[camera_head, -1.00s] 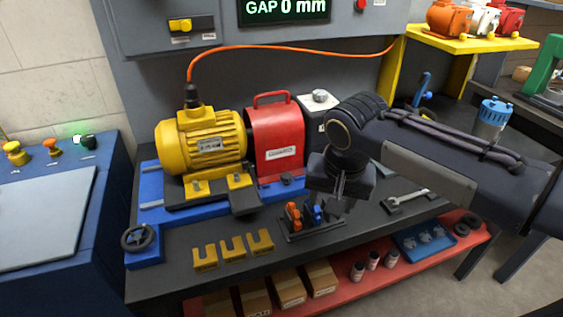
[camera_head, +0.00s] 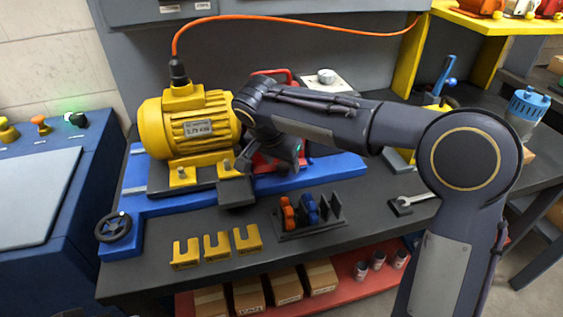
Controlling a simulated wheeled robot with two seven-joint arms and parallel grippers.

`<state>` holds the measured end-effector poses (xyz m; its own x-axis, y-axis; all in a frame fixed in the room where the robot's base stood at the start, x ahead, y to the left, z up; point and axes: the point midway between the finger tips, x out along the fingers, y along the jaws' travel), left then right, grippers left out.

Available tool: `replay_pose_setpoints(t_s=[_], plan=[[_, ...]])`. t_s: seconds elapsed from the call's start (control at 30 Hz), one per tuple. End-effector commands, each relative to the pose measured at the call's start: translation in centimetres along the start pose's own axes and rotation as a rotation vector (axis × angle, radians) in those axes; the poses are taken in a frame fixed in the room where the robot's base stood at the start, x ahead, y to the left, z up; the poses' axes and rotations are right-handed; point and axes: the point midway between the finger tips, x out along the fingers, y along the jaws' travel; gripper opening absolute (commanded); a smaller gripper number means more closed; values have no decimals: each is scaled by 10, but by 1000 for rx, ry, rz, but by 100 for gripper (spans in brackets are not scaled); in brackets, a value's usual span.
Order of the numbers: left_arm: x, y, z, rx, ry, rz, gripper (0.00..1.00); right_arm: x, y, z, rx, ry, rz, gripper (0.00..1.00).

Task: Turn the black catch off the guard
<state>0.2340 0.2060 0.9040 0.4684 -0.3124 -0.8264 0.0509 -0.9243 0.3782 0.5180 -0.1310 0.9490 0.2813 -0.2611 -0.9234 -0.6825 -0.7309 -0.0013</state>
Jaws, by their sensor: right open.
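The red guard (camera_head: 262,165) stands at the right end of the yellow motor (camera_head: 190,128) on the blue base. My right arm covers most of it; its red handle (camera_head: 275,74) shows above the arm and a little red shows beside the gripper. My right gripper (camera_head: 241,165) is open, in front of the guard at the motor's right end. I cannot tell whether it touches anything. I cannot make out the black catch; the gripper and arm may hide it. My left gripper is not in view.
A black block (camera_head: 236,192) sticks out at the front below the gripper. A black rack (camera_head: 311,218) with orange and blue pieces stands in front. Several yellow slotted shims (camera_head: 216,246) lie to its left. A wrench (camera_head: 412,203) lies at right. An orange cable (camera_head: 300,22) arches behind.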

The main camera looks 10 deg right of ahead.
Motion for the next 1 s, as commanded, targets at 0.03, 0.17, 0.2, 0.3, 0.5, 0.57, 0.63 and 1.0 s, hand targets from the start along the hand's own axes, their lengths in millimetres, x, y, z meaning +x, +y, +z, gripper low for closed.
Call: replay_pose_setpoints(t_s=[0.03, 0.17, 0.2, 0.3, 0.5, 0.57, 0.63, 1.0], plan=[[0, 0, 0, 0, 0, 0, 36, 3, 0, 0, 0, -1, 1, 52], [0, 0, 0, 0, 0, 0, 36, 6, 0, 0, 0, -1, 1, 52], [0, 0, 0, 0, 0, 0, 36, 5, 0, 0, 0, -1, 1, 52], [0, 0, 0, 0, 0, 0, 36, 5, 0, 0, 0, -1, 1, 52], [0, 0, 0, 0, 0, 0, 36, 5, 0, 0, 0, -1, 0, 28], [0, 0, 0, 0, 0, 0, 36, 5, 0, 0, 0, -1, 0, 21], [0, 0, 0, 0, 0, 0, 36, 5, 0, 0, 0, -1, 0, 11], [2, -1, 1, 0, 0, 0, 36, 5, 1, 0, -45, 0, -20, 7]])
